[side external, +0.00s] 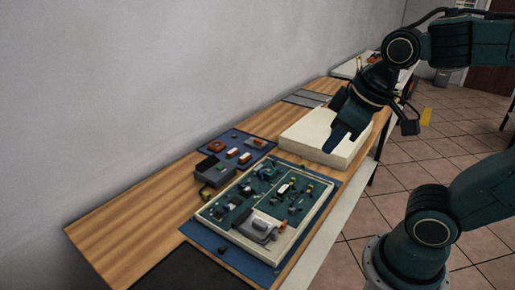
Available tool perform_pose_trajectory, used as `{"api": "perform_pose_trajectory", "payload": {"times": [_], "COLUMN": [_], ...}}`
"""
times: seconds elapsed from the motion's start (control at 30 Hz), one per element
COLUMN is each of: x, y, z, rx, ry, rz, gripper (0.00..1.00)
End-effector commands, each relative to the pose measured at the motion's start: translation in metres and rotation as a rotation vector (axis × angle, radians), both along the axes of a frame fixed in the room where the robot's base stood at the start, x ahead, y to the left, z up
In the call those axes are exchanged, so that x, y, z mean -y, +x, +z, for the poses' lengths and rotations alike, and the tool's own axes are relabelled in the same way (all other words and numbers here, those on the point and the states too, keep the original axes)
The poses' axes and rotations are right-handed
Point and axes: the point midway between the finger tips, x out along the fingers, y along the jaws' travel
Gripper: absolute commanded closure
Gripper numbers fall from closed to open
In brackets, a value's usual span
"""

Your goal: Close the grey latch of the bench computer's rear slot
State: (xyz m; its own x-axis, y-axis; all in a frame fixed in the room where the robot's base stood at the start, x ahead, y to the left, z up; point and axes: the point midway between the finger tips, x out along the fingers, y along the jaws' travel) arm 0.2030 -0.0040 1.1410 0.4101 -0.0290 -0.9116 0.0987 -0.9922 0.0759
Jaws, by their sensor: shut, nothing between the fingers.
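A green circuit board (268,190) with several small parts sits in a cream tray (215,222) on a blue mat (262,274). It looks like the bench computer. A light grey part (258,226) with an orange piece stands at its near end. The grey latch of the rear slot is too small to make out, so I cannot tell whether it is open or closed. My gripper (334,146) points down over a cream box (300,141) behind the board. Its dark blue fingers are shut and empty. I cannot tell whether the tips touch the box.
A blue mat with small orange and grey parts (232,153) and a dark open box (213,171) lie left of the board. Grey flat pieces (306,98) lie farther back. A wall runs along the left. The wooden bench (130,232) is clear at its near left.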

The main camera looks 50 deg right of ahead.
Motion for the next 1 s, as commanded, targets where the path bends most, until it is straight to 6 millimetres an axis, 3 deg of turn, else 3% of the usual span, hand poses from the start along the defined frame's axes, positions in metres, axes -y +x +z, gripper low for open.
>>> {"api": "perform_pose_trajectory", "payload": {"times": [0.57,1.0], "x": [-0.005,-0.025], "y": [0.080,0.130], "z": [-0.038,-0.089], "rx": [-0.249,-0.458], "ry": [-0.271,-0.490], "rz": [0.348,0.645], "gripper": [1.00,1.00]}}
